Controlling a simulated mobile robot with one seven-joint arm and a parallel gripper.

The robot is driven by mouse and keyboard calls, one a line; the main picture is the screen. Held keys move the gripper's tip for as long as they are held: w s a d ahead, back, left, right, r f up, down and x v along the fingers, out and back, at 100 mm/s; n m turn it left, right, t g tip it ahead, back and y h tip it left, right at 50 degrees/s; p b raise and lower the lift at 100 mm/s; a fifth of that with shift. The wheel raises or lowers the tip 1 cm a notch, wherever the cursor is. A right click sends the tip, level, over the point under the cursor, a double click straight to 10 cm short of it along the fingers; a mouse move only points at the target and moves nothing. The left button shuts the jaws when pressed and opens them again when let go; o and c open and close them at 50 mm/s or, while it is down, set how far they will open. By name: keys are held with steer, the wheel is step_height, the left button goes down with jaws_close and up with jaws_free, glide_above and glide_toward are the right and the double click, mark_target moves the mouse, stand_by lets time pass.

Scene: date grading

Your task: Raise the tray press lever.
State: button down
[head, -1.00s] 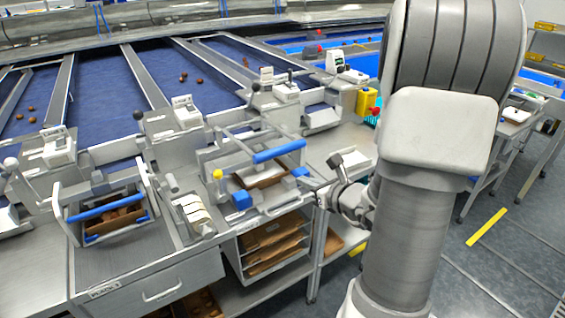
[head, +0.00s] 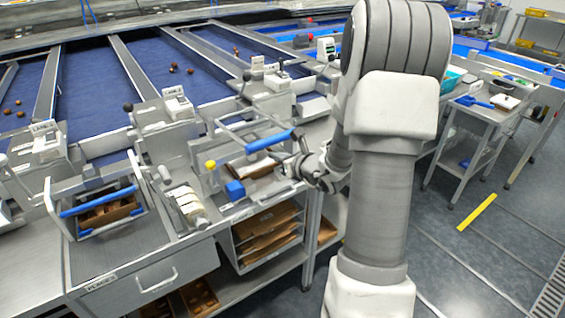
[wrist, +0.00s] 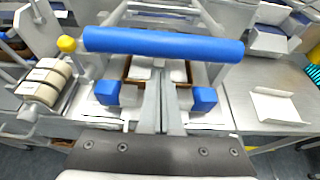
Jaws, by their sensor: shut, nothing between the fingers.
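The tray press lever has a blue bar handle (head: 270,140) on grey side arms, standing above the press bed with a brown tray (head: 252,166) below it. In the wrist view the blue bar (wrist: 165,44) runs across the upper middle, with the tray (wrist: 135,73) behind and below it. My gripper (head: 291,166) is at the right front of the press, close below the bar's right end in the head view. In the wrist view its fingers (wrist: 161,72) are together and empty, their tips just under the bar's lower edge. Whether they touch the bar I cannot tell.
Blue blocks (wrist: 204,99) flank the tray. A yellow knob (wrist: 67,43) and a set of cream rollers (wrist: 43,82) stand to the left. A second blue-handled frame (head: 97,202) stands further left. A white paper (wrist: 277,105) lies on the bench at right.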

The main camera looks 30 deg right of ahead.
steer(key=shift+r, duration=0.8)
